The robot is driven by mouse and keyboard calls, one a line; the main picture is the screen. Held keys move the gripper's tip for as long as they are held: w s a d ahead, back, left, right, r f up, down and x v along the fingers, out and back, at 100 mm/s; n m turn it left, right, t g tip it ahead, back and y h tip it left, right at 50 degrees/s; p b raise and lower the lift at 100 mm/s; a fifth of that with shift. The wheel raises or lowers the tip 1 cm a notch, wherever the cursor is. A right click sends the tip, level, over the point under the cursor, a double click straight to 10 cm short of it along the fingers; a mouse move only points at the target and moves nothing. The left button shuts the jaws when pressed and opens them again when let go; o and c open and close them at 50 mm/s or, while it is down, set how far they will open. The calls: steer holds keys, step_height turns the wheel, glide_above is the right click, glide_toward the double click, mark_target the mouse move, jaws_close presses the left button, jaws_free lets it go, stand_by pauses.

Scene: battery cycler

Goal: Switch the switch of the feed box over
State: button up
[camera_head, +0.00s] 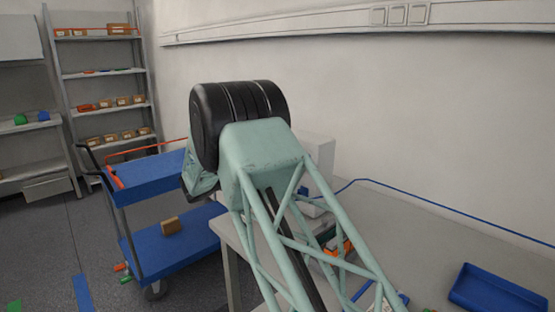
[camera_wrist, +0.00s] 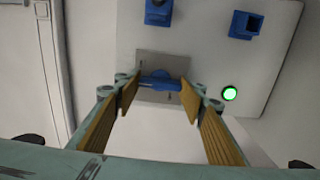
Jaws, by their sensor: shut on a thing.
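The feed box (camera_wrist: 205,48) is a pale panel in the wrist view. Its switch (camera_wrist: 160,79) is a blue handle on a grey plate (camera_wrist: 150,63), lying crosswise in the picture. A green lamp (camera_wrist: 230,93) glows on the panel to the lower right of the switch. My gripper (camera_wrist: 158,94) has its yellow-padded fingers on either side of the blue handle and is shut on it. In the head view my arm hides the gripper and the switch; a pale box (camera_head: 319,152) shows partly behind the arm.
Two blue sockets (camera_wrist: 159,10) (camera_wrist: 246,24) stick out of the panel above the switch. In the head view a grey table (camera_head: 420,235) holds a blue tray (camera_head: 497,291) at right. A blue cart (camera_head: 150,172) stands left of the arm, with shelves (camera_head: 103,73) behind.

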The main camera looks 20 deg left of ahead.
steer(key=o, duration=0.8)
steer(key=shift+o, duration=0.2)
steer(key=shift+s, duration=0.15)
steer(key=v, duration=1.1)
steer(key=shift+s+a, duration=0.25)
steer(key=shift+s, duration=0.05)
steer(key=shift+w, duration=0.1)
